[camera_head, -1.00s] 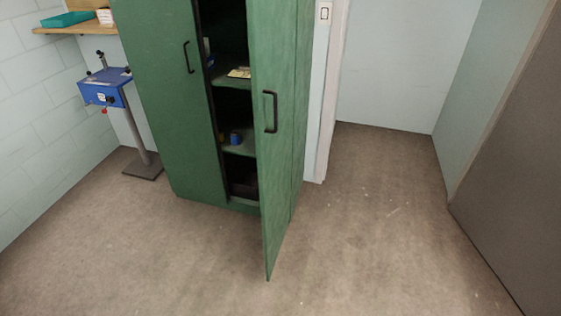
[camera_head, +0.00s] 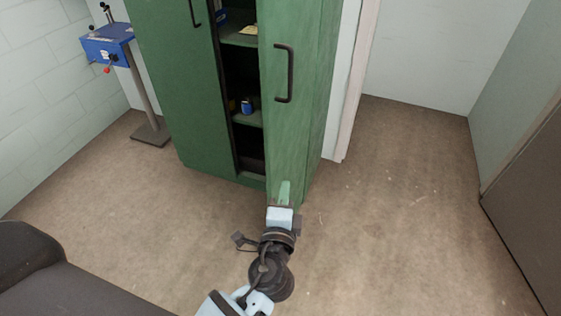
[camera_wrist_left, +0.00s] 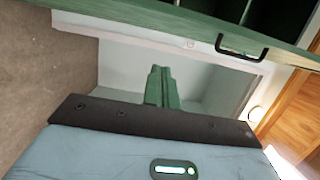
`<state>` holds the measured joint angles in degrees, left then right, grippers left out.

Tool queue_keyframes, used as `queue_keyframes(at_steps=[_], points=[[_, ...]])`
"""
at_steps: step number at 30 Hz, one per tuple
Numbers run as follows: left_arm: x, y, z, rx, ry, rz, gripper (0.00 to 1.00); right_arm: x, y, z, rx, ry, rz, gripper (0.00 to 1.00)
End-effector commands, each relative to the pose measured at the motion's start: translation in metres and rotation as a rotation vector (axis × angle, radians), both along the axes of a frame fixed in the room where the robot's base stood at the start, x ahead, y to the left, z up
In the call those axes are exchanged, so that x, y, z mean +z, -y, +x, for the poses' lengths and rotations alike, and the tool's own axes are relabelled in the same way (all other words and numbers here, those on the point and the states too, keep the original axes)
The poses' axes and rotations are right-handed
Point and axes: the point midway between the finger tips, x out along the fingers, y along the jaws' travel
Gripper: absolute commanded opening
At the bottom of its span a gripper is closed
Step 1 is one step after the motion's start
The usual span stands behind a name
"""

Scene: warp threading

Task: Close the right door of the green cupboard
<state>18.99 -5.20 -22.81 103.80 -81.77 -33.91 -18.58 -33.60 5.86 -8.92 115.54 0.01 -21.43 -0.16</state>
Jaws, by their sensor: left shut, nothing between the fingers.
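The green cupboard (camera_head: 170,90) stands against the back wall in the head view. Its left door is shut. Its right door (camera_head: 290,140) stands ajar, with a dark handle (camera_head: 284,73) and a gap on its left side showing the shelves. My left gripper (camera_head: 284,192) is shut and empty, in front of the lower part of the right door; whether it touches the door I cannot tell. In the left wrist view, its fingers (camera_wrist_left: 160,88) are together, and a handle (camera_wrist_left: 242,47) on a green door shows beyond them. My right gripper is not in view.
A blue device (camera_head: 108,45) on a grey stand is left of the cupboard. Small items, including a blue one (camera_head: 246,106), sit on the inner shelves. Bare floor (camera_head: 400,200) lies to the right, with a white door frame (camera_head: 358,90) beside the cupboard.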

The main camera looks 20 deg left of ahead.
Motion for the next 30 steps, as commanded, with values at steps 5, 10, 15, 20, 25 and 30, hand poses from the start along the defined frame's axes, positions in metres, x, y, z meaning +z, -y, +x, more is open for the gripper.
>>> queue_keyframes(at_steps=[5,10,15,20,25,30], points=[[0.002,-0.004,0.017,0.000,0.003,0.001,0.00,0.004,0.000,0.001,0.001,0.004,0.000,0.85],[0.003,-0.010,0.046,0.001,0.003,0.001,0.00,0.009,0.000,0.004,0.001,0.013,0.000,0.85],[0.002,-0.016,0.077,0.000,0.001,-0.001,0.00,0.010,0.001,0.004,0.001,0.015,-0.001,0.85],[0.001,-0.025,0.100,0.002,-0.001,0.001,0.00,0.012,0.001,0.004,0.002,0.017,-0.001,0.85],[0.003,-0.048,0.099,0.001,0.002,-0.001,0.00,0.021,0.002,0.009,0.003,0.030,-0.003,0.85],[0.001,-0.058,0.099,0.000,0.000,-0.002,0.00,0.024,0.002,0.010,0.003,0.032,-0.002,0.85]])
